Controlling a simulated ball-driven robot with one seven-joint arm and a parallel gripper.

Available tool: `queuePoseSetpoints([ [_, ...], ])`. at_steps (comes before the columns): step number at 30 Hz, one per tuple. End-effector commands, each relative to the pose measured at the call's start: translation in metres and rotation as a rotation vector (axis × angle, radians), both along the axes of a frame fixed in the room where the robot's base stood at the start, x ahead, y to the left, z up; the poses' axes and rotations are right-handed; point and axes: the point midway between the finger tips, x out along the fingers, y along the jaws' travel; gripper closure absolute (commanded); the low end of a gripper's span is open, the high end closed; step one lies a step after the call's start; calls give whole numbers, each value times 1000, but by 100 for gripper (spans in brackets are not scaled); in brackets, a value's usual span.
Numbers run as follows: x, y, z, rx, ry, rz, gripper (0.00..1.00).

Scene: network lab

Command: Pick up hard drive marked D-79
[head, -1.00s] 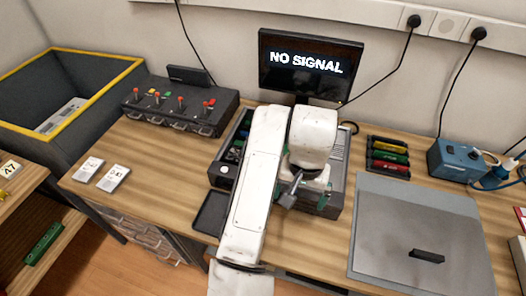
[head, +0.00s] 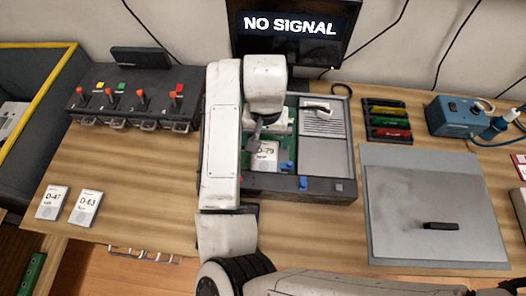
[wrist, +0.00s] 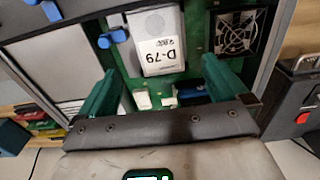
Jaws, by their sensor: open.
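The hard drive marked D-79 (head: 264,157) lies inside an open computer case (head: 318,185) on the bench. It also shows in the wrist view (wrist: 157,40), upside down in the picture, seated on the green board between blue clips (wrist: 112,37). My gripper (wrist: 160,88) is open, with its two green fingers spread on either side and below the drive in the wrist view. Nothing is between the fingers. In the head view my gripper (head: 256,143) hangs over the case by the drive, and my arm covers the case's left part.
Two other drives, D-47 (head: 53,202) and D-63 (head: 85,207), lie on the bench at left. A switch box (head: 135,95) stands behind them. A monitor (head: 292,28) reads NO SIGNAL. A grey lidded panel (head: 428,205), coloured modules (head: 388,122) and a blue device (head: 458,117) are at right.

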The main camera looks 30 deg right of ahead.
Motion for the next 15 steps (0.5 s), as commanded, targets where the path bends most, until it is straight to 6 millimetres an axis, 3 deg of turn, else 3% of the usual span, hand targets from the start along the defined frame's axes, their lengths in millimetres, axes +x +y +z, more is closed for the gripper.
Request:
queuePoseSetpoints([
  [8, -2, 1, -22, 0, 1, 0, 0],
  [15, -4, 3, -56, 0, 1, -1, 0],
])
